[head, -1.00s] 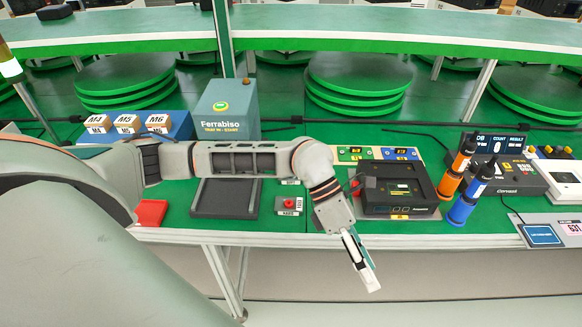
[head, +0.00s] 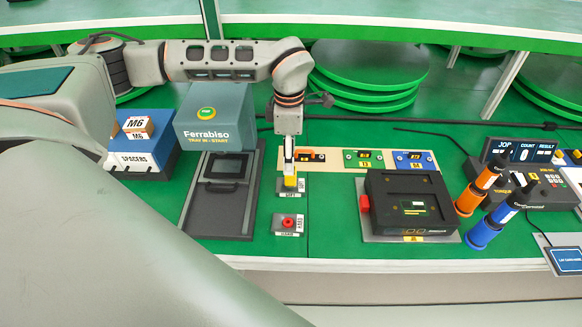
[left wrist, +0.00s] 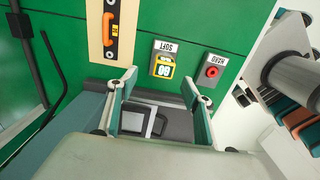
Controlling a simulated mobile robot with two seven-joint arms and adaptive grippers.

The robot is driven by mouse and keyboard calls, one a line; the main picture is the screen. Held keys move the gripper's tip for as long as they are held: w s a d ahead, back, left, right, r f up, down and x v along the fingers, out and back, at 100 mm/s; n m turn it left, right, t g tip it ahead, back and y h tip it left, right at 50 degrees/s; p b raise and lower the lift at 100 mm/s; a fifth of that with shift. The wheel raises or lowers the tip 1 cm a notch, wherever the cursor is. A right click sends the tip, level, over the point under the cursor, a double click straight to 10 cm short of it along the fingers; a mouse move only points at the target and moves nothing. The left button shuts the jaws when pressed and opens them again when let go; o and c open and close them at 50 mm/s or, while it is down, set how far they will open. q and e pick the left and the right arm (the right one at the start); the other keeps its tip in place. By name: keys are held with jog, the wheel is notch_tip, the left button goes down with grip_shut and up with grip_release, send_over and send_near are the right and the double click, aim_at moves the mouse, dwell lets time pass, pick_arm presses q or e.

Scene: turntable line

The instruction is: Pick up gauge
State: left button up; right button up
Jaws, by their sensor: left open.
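Nothing in view is labelled as a gauge, so I cannot tell for sure which thing it is. My left gripper (head: 289,168) points down just above the yellow block. In the left wrist view its two fingers (left wrist: 158,85) are apart and empty, with the block just beyond the tips. My right gripper is out of view.
A HARD base with a red knob (head: 288,222) stands in front. A dark tray (head: 215,215) is at left, beside the Ferrabiso box (head: 213,115). A black device (head: 410,200), an orange driver (head: 480,187) and a blue driver (head: 494,222) stand to the right.

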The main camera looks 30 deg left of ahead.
aim_at(291, 178)
pick_arm(q)
jog(key=f, duration=0.3)
jog(key=shift+s+d+f, duration=0.1)
jog(key=shift+s+d, duration=0.1)
jog(key=shift+s, duration=0.05)
notch_tip(291, 178, down, 4)
jog(key=shift+d+f, duration=0.1)
jog(key=shift+f, duration=0.05)
jog(key=c, duration=1.4)
